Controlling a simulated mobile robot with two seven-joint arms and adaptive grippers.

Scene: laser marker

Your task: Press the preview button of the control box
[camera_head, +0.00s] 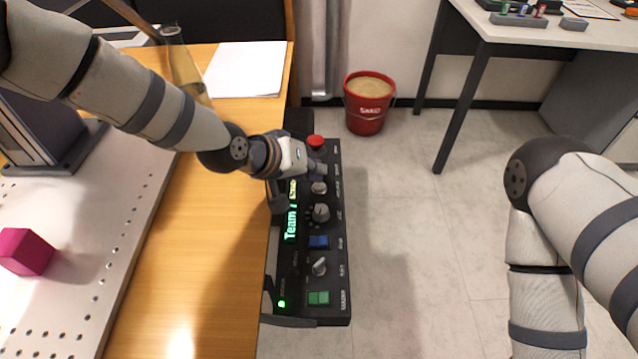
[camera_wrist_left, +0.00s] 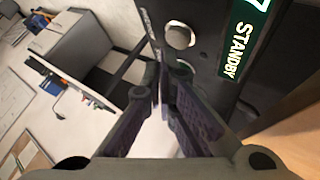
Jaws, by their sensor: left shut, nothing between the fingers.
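The black control box (camera_head: 337,225) sits along the right edge of the wooden table. It carries a red round button (camera_head: 316,142), grey knobs (camera_head: 321,212), a blue button (camera_head: 319,242), a green button (camera_head: 318,297) and a lit display (camera_head: 291,222). The labels are too small to read, so I cannot tell which button is preview. My left gripper (camera_head: 314,170) is over the far part of the box, just below the red button, and hides what lies under it. In the left wrist view its fingers (camera_wrist_left: 160,78) are shut and empty, near the display (camera_wrist_left: 243,38) reading STANDBY. My right gripper is out of view.
A perforated metal plate (camera_head: 110,240) with a magenta block (camera_head: 25,251) lies left on the wooden table (camera_head: 205,235). A red bucket (camera_head: 368,103) stands on the floor beyond the box. A white table (camera_head: 520,35) is at the upper right. Floor right of the box is clear.

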